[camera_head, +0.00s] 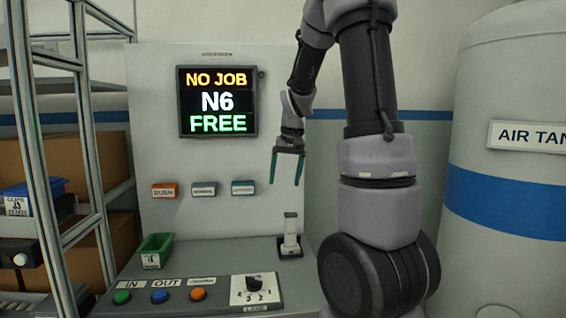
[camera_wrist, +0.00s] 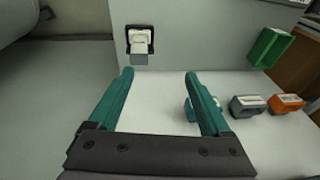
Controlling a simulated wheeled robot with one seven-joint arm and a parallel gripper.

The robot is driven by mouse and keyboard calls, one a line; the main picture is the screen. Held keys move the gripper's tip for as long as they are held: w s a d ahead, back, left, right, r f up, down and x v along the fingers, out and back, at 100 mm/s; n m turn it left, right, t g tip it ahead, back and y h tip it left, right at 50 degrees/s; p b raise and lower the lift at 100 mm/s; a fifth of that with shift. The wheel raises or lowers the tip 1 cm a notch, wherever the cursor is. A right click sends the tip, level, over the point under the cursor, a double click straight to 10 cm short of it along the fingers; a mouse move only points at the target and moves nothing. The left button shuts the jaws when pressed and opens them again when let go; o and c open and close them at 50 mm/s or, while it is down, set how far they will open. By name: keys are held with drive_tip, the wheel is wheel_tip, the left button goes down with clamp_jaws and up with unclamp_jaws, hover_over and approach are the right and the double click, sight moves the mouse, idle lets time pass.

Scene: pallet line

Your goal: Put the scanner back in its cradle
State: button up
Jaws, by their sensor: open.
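A small whitish upright piece (camera_head: 290,228) stands on the right part of the console top, with a dark-edged base (camera_head: 289,249) around its foot. It looks like the scanner in its cradle, but it is too small to tell how it is seated. In the wrist view the same white piece (camera_wrist: 139,41) shows beyond the fingertips, upper left of middle, with a dark surround. My gripper (camera_head: 285,184) has teal fingers, hangs above the piece and is apart from it. In the wrist view my gripper (camera_wrist: 160,75) is open, with nothing between the fingers.
The console panel carries a lit display (camera_head: 217,101) and orange, grey and teal labelled blocks (camera_head: 165,190). A green bin (camera_head: 155,249) stands on the console's left. Buttons (camera_head: 160,296) and a rotary switch (camera_head: 252,286) are in front. A rack stands left, an air tank (camera_head: 520,208) right.

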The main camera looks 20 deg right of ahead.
drive_tip(key=s+a+r+t, duration=0.1)
drive_tip(key=s+a+r, duration=0.2)
drive_tip(key=s, duration=0.4)
drive_tip(key=s+a+r+t+y, duration=0.1)
drive_tip(key=s+a+r+t, duration=0.1)
drive_tip(key=s+a+r, duration=0.2)
drive_tip(key=s+a+r+t, duration=0.1)
drive_tip(key=s+a+r, duration=0.3)
drive_tip(key=s, duration=0.6)
drive_tip(key=shift+s+r+m, duration=0.3)
drive_tip(key=shift+r, duration=0.2)
